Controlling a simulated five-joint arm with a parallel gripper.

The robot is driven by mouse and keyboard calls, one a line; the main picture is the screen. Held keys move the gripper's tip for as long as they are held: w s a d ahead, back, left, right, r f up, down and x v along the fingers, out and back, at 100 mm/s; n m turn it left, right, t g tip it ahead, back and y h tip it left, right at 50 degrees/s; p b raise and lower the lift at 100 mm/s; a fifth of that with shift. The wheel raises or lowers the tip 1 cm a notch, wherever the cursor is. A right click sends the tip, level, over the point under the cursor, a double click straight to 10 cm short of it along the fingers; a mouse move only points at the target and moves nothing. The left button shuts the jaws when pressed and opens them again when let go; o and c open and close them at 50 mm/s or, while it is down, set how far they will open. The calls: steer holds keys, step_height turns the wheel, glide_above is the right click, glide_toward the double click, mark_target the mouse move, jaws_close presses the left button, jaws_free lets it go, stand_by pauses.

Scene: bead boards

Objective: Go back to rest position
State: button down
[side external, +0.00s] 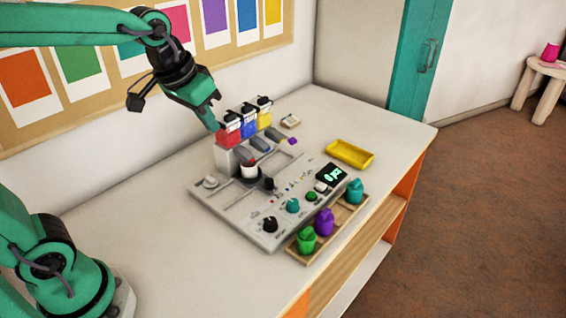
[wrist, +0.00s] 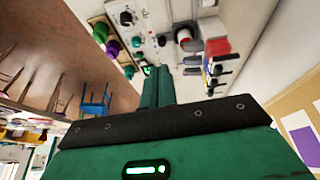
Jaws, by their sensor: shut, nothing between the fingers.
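My gripper (side external: 215,123) is at the upper left of the grey control board (side external: 222,205), with its green fingers pointing down and to the right, close to the red container (side external: 228,137). I cannot tell whether it touches that container. In the wrist view the two fingers of my gripper (wrist: 157,82) lie side by side, shut, with nothing between them. Blue (side external: 248,127) and yellow (side external: 264,118) containers stand beside the red one, in a row at the back of the board.
A yellow tray (side external: 349,153) lies right of the board. A wooden rack (side external: 297,257) at the front right holds green (side external: 307,240), purple (side external: 324,222) and teal (side external: 355,191) jars. A wall with colour cards (side external: 82,58) stands behind.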

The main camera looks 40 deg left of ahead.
steer(key=s+a+f+t, duration=0.1)
steer(key=s+a+f, duration=0.1)
steer(key=s, duration=0.9)
steer(key=shift+s+a+f, duration=0.15)
steer(key=shift+s+f, duration=0.05)
steer(key=shift+f, duration=0.25)
